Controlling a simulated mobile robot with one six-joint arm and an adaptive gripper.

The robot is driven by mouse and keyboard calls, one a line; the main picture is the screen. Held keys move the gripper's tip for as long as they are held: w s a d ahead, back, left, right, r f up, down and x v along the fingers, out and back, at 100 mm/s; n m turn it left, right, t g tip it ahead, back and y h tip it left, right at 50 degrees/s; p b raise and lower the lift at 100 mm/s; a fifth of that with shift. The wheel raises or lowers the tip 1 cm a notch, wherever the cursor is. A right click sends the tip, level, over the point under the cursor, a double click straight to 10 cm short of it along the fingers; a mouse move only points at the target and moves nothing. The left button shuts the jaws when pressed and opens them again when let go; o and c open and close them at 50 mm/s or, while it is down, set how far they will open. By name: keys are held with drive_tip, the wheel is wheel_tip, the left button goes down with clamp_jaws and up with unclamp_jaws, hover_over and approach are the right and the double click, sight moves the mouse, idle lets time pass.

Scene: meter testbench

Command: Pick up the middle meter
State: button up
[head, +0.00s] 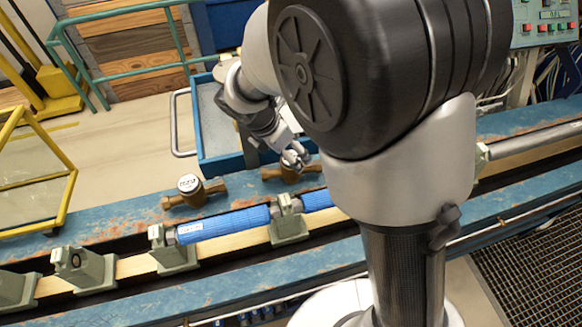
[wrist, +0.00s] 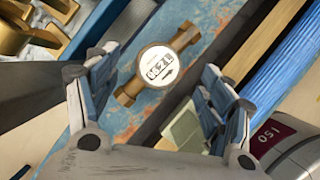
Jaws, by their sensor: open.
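A brass meter (wrist: 130,92) with a round white dial lies between my gripper's fingers in the wrist view, apart from both. In the head view this meter (head: 272,174) lies on the blue worn bench, partly hidden under my gripper (head: 295,158). My gripper is open and empty just above it, with a finger on each side in the wrist view (wrist: 160,64). Another brass meter (head: 191,189) with a white dial lies to the left on the same bench. My arm hides the bench to the right, so I cannot tell whether another meter is there.
A blue pipe (head: 225,224) lies in grey-green clamps (head: 288,220) in front of the meters. A blue-rimmed cart (head: 204,148) stands behind the bench. The wrist view shows brass parts (wrist: 28,38) at upper left. Green railing (head: 125,63) and control panel (head: 545,22) are farther back.

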sight(291, 168)
drive_tip(key=b+x, duration=0.2)
drive_tip(key=x, duration=0.2)
drive_tip(key=shift+f, duration=0.4)
drive_tip(key=shift+r, duration=0.1)
drive_tip(key=shift+c, duration=0.4)
clamp_jaws()
